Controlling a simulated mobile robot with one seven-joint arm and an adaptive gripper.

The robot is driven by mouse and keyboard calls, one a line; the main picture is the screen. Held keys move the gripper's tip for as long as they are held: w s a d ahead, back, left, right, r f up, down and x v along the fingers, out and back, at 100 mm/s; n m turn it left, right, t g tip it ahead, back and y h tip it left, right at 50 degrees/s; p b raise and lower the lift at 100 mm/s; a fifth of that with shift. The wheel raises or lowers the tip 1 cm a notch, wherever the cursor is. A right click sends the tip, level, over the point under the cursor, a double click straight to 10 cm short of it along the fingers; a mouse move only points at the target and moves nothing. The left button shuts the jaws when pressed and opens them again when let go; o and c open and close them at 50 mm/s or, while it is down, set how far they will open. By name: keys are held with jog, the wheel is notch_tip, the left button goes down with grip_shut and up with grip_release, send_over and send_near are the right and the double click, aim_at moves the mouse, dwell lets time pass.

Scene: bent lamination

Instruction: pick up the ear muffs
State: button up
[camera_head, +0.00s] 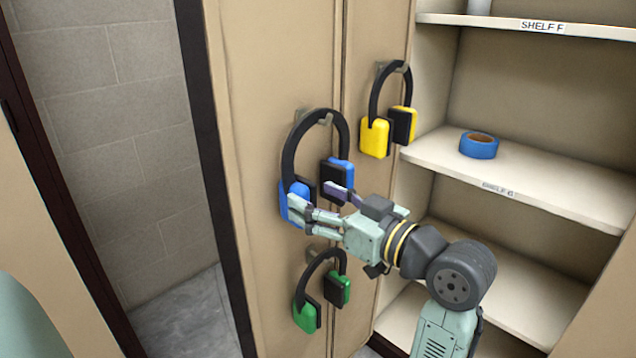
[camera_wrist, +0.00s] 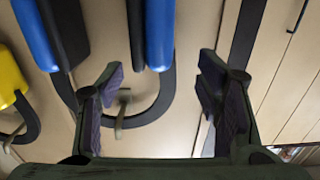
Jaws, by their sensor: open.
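Three ear muffs with black headbands hang on wall hooks in the head view: blue (camera_head: 294,201), yellow (camera_head: 376,138) at upper right and green (camera_head: 306,316) below. My gripper (camera_head: 312,198) is open in front of the lower part of the blue pair and hides some of it. In the wrist view the picture is turned, and the blue cups (camera_wrist: 160,34) show at the top, with the band looping over a hook below them. My open fingers (camera_wrist: 162,103) stand apart, with one blue cup ahead between them. I see no clear contact. The yellow pair (camera_wrist: 11,80) is at the left edge.
The ear muffs hang on a tan panel (camera_head: 262,60). To its right, open shelves hold a blue tape roll (camera_head: 479,145) on the middle board (camera_head: 540,178). A dark-framed opening with a block wall (camera_head: 110,120) lies to the left.

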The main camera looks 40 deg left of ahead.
aim_at(296, 180)
jog(key=a, duration=0.2)
jog(key=a+p, duration=0.1)
jog(key=a, duration=0.1)
jog(key=w+a+p, duration=0.1)
jog(key=shift+w+a+r, duration=0.1)
jog(key=shift+a+r, duration=0.2)
jog(key=shift+a, duration=0.1)
jog(key=shift+a+f, duration=0.1)
jog(key=shift+a, duration=0.15)
jog(key=shift+c, duration=0.2)
jog(key=c, duration=1.3)
jog(key=shift+c, duration=0.4)
jog(key=shift+d+r, duration=0.1)
jog(key=shift+r, duration=0.1)
